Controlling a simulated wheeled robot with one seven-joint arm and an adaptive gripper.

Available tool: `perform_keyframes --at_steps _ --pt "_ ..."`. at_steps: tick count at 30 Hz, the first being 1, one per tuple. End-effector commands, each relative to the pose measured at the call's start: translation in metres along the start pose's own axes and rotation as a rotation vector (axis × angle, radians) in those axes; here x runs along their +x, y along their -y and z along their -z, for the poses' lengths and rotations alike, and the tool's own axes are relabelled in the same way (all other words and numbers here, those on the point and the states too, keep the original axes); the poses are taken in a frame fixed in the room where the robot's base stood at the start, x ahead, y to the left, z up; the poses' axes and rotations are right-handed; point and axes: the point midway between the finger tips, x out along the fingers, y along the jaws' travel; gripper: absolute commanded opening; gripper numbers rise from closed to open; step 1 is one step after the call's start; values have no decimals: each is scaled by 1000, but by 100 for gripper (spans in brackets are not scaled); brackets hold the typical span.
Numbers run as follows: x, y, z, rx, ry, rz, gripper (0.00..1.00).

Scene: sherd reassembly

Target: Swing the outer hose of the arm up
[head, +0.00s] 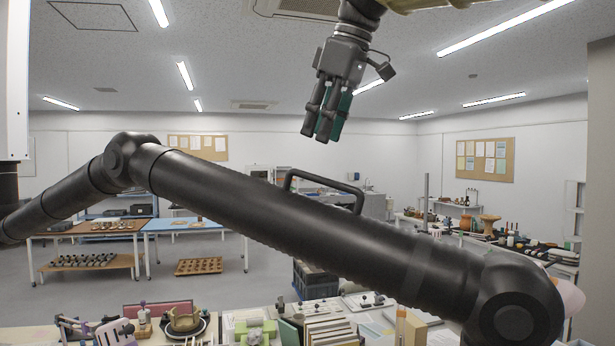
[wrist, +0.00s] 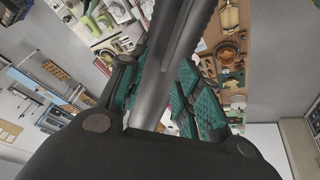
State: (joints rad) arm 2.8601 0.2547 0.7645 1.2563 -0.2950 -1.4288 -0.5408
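The outer hose (head: 300,217) of the black arm slopes across the head view, from an elbow joint (head: 133,160) at upper left to a larger joint (head: 515,300) at lower right. A black loop handle (head: 322,188) shows along its upper side. My gripper (head: 323,138) hangs above the hose near the handle, fingers downward, with a visible gap below the fingertips. It is open and empty, with teal pads on the fingers. In the wrist view, a dark tube (wrist: 165,75), seemingly the hose, runs between the spread fingers; its depth is hard to judge.
Below the hose is a cluttered bench with a pot (head: 185,322) and a row of upright boards (head: 330,330). A blue-topped table (head: 190,225) and a brown-topped table (head: 90,229) stand behind. The space above the hose, left of my gripper, is clear.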

Motion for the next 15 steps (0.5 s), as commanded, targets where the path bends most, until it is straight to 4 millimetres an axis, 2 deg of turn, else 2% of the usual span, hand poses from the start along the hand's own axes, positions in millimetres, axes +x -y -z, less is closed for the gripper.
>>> perform_keyframes --at_steps 5,15 --pt "15 3 0 -1 2 0 34" --pt "75 -5 1 1 4 5 34"
